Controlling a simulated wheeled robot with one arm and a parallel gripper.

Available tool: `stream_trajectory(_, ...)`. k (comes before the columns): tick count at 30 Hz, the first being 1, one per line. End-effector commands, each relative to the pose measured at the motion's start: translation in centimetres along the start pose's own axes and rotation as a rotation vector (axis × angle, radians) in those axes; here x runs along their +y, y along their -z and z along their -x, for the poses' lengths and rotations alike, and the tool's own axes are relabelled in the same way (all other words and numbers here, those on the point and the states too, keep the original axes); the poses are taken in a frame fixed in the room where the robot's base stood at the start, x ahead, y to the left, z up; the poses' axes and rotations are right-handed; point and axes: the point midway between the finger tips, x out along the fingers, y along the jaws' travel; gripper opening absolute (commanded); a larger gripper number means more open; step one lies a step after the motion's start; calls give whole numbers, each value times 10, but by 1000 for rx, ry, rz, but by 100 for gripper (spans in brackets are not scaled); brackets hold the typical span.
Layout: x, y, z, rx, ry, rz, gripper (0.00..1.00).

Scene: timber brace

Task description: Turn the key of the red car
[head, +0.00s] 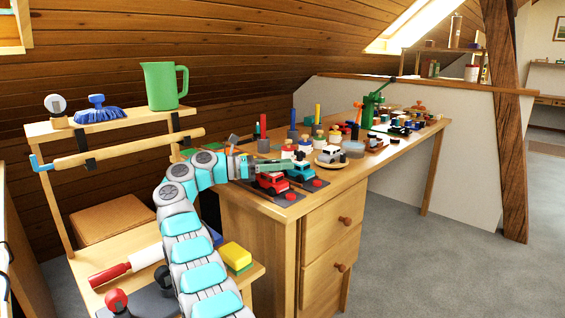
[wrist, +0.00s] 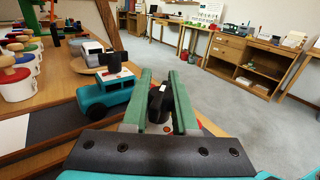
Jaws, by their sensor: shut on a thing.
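The red car (head: 272,183) sits at the near edge of the workbench, next to a teal car (head: 300,171). My gripper (head: 273,165) reaches over the red car from the left, its green fingers above the roof. In the wrist view my gripper (wrist: 160,88) has its two fingers on either side of a dark key (wrist: 157,104) and is shut on it. The red car's body is almost wholly hidden under the gripper there. The teal car (wrist: 106,94) stands to the left, with its own dark key (wrist: 115,63) on top.
A grey car (head: 329,155) on a round wooden base stands behind the teal car. Several pots, tools and a green press (head: 372,105) crowd the bench (head: 397,150). A shelf with a green jug (head: 163,86) is at left. Open floor lies to the right.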

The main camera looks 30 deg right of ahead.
Motion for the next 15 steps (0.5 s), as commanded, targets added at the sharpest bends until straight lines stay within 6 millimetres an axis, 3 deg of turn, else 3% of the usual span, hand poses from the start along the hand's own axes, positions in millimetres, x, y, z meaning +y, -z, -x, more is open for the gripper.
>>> stream_trajectory(15,-1,-1,-1,-1,31,-1,0)
